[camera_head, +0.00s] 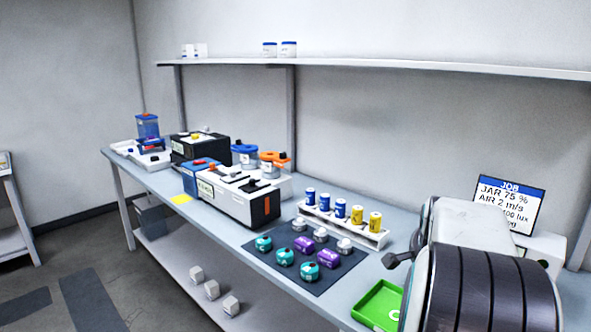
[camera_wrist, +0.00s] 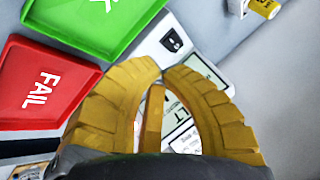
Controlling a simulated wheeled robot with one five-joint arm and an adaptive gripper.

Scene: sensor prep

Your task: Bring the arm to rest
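My gripper (camera_wrist: 162,73) shows in the wrist view as two yellow ribbed fingers that curve inward. Their tips come together or nearly so, with nothing seen held between them. Through the gap between the fingers, a white lettered panel (camera_wrist: 180,122) shows on the bench beyond. In the head view my arm fills the lower right corner as large dark and pale links, and my gripper is not seen there.
The bench (camera_head: 232,238) holds a green tray (camera_head: 374,311), a dark mat (camera_head: 323,280) with several capped pieces, a rack (camera_head: 368,236) of coloured cylinders and a sign (camera_head: 508,203). The wrist view shows a red FAIL tray (camera_wrist: 22,70). A shelf (camera_head: 400,65) runs above.

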